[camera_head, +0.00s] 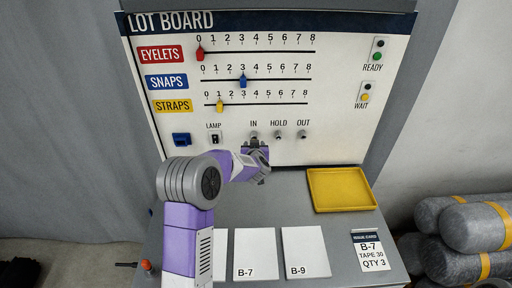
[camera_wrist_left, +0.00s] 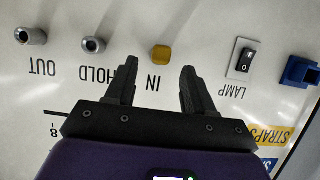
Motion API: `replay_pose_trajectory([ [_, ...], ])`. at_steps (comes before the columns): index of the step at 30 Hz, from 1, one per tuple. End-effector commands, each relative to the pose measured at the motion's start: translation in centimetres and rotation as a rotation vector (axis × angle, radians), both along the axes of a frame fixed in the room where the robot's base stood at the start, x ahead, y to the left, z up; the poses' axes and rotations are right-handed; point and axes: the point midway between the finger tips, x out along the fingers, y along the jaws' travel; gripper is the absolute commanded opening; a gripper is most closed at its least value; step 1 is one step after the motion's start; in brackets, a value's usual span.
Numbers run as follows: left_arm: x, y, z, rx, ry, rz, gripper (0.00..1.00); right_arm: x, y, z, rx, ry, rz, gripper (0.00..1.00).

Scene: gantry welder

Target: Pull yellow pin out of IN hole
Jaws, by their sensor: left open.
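The yellow pin (camera_wrist_left: 161,55) sits at the IN hole of the white board, seen in the upside-down left wrist view. My left gripper (camera_wrist_left: 156,78) is open, its two dark fingers pointing at the board on either side of the line to the pin. No contact with the pin shows. In the head view my left gripper (camera_head: 257,147) is just below the IN label (camera_head: 253,123), and no yellow of the pin can be made out there. My right gripper is not in view.
The HOLD hole (camera_head: 279,134) and OUT hole (camera_head: 302,134) are to the right of IN. The lamp switch (camera_head: 215,139) and a blue socket (camera_head: 181,139) are to the left. A yellow tray (camera_head: 341,189) and cards (camera_head: 257,254) lie on the grey table.

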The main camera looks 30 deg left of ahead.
Motion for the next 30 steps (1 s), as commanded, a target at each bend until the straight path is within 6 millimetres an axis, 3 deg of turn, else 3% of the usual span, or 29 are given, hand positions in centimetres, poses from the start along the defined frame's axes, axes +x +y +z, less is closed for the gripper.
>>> replay_pose_trajectory([
  [9,2.6,1.6,-1.3,-0.002,0.000,-0.001,0.53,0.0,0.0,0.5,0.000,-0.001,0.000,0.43],
  [19,2.9,1.7,-1.4,0.000,0.000,-0.001,0.53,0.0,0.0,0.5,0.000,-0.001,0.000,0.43],
  [30,2.8,1.7,-1.4,-0.001,-0.001,-0.001,0.00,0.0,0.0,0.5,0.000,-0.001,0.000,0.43],
])
